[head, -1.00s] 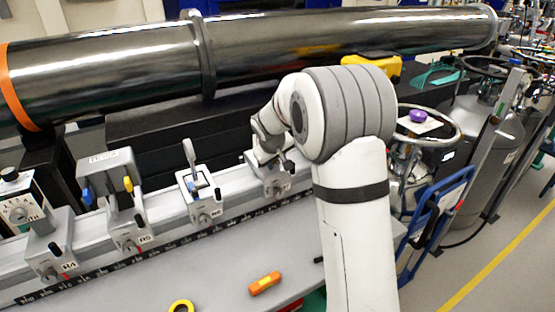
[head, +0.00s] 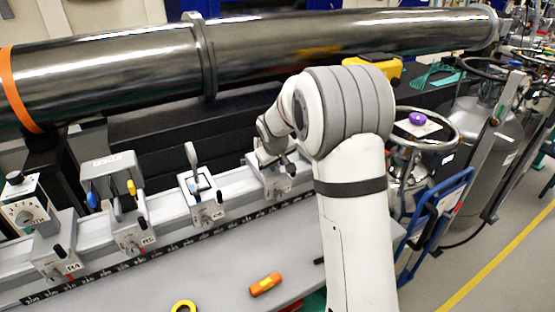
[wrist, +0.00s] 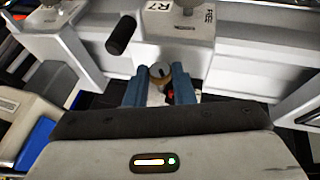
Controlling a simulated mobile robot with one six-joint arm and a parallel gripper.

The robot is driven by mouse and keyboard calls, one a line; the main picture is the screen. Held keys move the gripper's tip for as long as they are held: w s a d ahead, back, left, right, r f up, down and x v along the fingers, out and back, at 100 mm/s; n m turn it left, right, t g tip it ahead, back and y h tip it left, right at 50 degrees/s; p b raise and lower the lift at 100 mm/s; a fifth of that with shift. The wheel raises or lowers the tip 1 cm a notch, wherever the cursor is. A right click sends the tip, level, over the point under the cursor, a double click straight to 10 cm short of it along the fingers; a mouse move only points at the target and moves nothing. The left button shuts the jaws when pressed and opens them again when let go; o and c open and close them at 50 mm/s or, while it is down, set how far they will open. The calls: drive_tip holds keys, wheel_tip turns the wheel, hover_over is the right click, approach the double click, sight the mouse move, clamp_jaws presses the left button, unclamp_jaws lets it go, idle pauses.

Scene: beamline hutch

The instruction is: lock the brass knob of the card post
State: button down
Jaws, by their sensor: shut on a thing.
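The brass knob (wrist: 160,73) is on the front of the R7 carriage (wrist: 180,30), low in its face. My gripper (wrist: 155,85) has its two blue fingers on either side of the knob and is shut on it. The word FREE shows beside the R7 label. A black lever (wrist: 121,35) sticks out to the left of the knob. A small red part shows just below the knob, partly hidden by the fingers. In the head view, my gripper (head: 283,163) is at the rightmost visible carriage (head: 268,182), and my wrist partly covers it.
Other carriages R4 (head: 55,262), R5 (head: 130,238) and another (head: 207,212) stand along the rail to the left. An orange tool (head: 265,285) and yellow tape roll (head: 183,306) lie on the bench. A long dark tube (head: 330,45) runs behind.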

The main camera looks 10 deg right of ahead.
drive_tip(key=shift+d+r+y+p, duration=0.2)
drive_tip(key=shift+r+y+p, duration=0.2)
drive_tip(key=shift+p, duration=0.75)
drive_tip(key=shift+w+d+f+m+g+y+p, duration=0.15)
drive_tip(key=shift+f+m+g+y+p, duration=0.2)
drive_tip(key=shift+y, duration=0.55)
drive_tip(key=y+b, duration=0.2)
drive_tip(key=b, duration=0.1)
drive_tip(key=shift+w+d+f+g+b, duration=0.1)
drive_tip(key=shift+d+f+g+b, duration=0.15)
drive_tip(key=shift+g+b, duration=0.1)
drive_tip(key=shift+r+m+y+b, duration=0.2)
drive_tip(key=shift+m+y+b, duration=0.05)
drive_tip(key=shift+y+b, duration=0.5)
drive_tip(key=shift+r+g, duration=0.1)
drive_tip(key=shift+g, duration=0.2)
drive_tip(key=c, duration=1.5)
unclamp_jaws()
drive_tip(key=shift+d, duration=0.1)
